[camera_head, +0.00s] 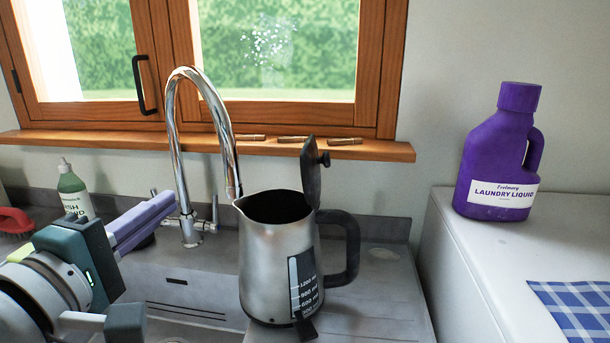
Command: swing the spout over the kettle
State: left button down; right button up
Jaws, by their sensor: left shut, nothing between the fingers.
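The chrome gooseneck spout (176,130) rises from the tap base behind the sink and arches to the right. Its tip ends at the left rim of the kettle in the picture; I cannot tell whether it is over the opening or behind it. The steel kettle (265,262) stands upright with its black lid (311,175) raised and its black handle to the right. My left gripper (168,205) has purple fingers, shut and empty. Its fingertips are just left of the spout's lower part; I cannot tell whether they touch it. My right gripper is not in view.
A green soap bottle (72,190) and a red object (14,221) are behind my left arm. A purple laundry liquid bottle (500,155) stands on the white surface (470,240) at right, near a blue checked cloth (580,312). A wooden sill (370,150) runs behind the tap.

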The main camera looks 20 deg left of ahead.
aim_at(233, 180)
pick_arm(q)
jog(key=w+d, duration=0.2)
jog(key=w, duration=0.5)
jog(key=shift+p, duration=0.45)
jog(key=shift+s, duration=0.1)
jog(key=shift+w+d, duration=0.45)
jog(key=shift+w, duration=0.3)
jog(key=shift+w+d, duration=0.4)
jog(key=shift+w, duration=0.3)
